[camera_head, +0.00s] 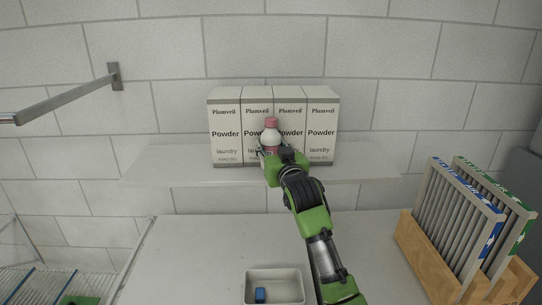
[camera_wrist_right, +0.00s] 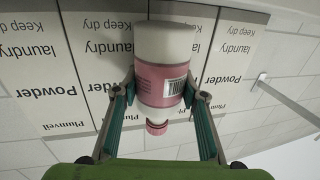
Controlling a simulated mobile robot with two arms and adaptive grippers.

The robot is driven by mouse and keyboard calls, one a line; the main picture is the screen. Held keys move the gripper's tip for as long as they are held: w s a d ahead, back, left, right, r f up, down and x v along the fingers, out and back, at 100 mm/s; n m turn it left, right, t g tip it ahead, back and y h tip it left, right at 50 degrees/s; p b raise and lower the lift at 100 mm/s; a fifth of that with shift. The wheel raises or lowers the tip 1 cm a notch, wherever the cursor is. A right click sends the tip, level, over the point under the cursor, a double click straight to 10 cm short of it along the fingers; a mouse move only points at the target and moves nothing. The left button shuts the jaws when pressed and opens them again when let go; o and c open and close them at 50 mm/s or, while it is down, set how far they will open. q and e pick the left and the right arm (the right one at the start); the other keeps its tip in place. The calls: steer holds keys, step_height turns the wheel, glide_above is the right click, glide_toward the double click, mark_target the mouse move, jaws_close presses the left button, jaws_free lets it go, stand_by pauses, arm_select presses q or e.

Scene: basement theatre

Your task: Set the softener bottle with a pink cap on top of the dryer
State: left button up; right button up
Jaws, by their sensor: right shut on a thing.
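The softener bottle (camera_head: 270,138) is white with a pink cap and a pink label. It is upright at the wall shelf, in front of the powder boxes. My right gripper (camera_head: 268,153) is shut on it. In the right wrist view the bottle (camera_wrist_right: 163,60) appears upside down between the two fingers of my right gripper (camera_wrist_right: 160,88). I cannot tell whether its base touches the shelf. A broad white top (camera_head: 200,255) lies below the shelf; it may be the dryer's. My left gripper does not show clearly; only a green bit shows at the lower left edge.
Several white laundry powder boxes (camera_head: 322,130) stand in a row on the shelf (camera_head: 160,172). A light tray (camera_head: 275,273) with a small blue object (camera_head: 260,295) sits on the white top. A wooden rack (camera_head: 420,260) holds framed filters at right. A metal rail (camera_head: 70,99) is at left.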

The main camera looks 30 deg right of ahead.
mark_target(267, 129)
steer(key=s+a+r, duration=0.1)
steer(key=r, duration=0.1)
steer(key=s+a+r+b, duration=0.1)
steer(key=r, duration=0.2)
steer(key=s+a+r, duration=0.1)
steer(key=s+r, duration=0.1)
steer(key=shift+a+r+b, duration=0.15)
steer(key=shift+a+b, duration=0.2)
steer(key=shift+b, duration=0.05)
steer(key=s+a+r+b, duration=0.2)
steer(key=s+a+r, duration=0.2)
steer(key=s+a, duration=0.2)
steer(key=s+a+f+n+y, duration=0.25)
steer(key=a+f, duration=0.35)
steer(key=f, duration=0.6)
steer(key=s+a+f+n+y, duration=0.15)
steer(key=s+a+f, duration=0.35)
steer(key=f, duration=0.6)
steer(key=s+a+f, duration=0.2)
steer(key=s+f, duration=0.2)
steer(key=s, duration=0.3)
steer(key=s+a+f+y, duration=0.1)
steer(key=s+f, duration=0.3)
steer(key=s, duration=0.4)
steer(key=shift+a+f+t+y, duration=0.2)
steer(key=shift+a+t+y, duration=0.1)
steer(key=shift+a+t, duration=0.1)
